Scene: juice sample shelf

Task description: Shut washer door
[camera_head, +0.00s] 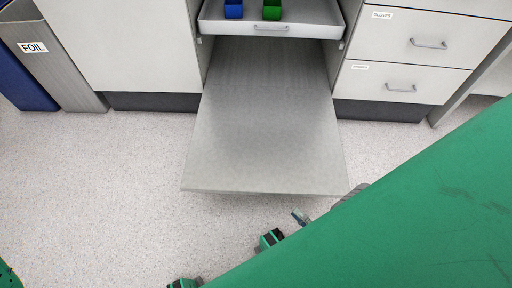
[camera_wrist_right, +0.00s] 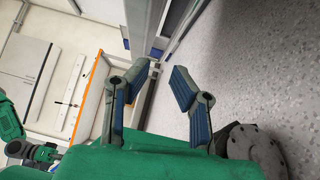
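The washer door (camera_head: 265,130) is a flat grey panel in the head view. It is folded down and open, sticking out from the cabinet front over the floor. My right arm crosses the lower right of that view, and most of its gripper is hidden there. In the right wrist view, my right gripper (camera_wrist_right: 152,92) is open, with its blue-padded fingers apart and nothing between them. I cannot tell whether it touches the door. My left gripper is not in view.
Above the door is a pulled-out tray (camera_head: 272,29) with a blue item (camera_head: 233,9) and a green item (camera_head: 272,10). Drawers (camera_head: 405,82) stand to the right. A bin marked FOIL (camera_head: 55,65) stands at left. Speckled floor (camera_head: 90,190) is clear left of the door.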

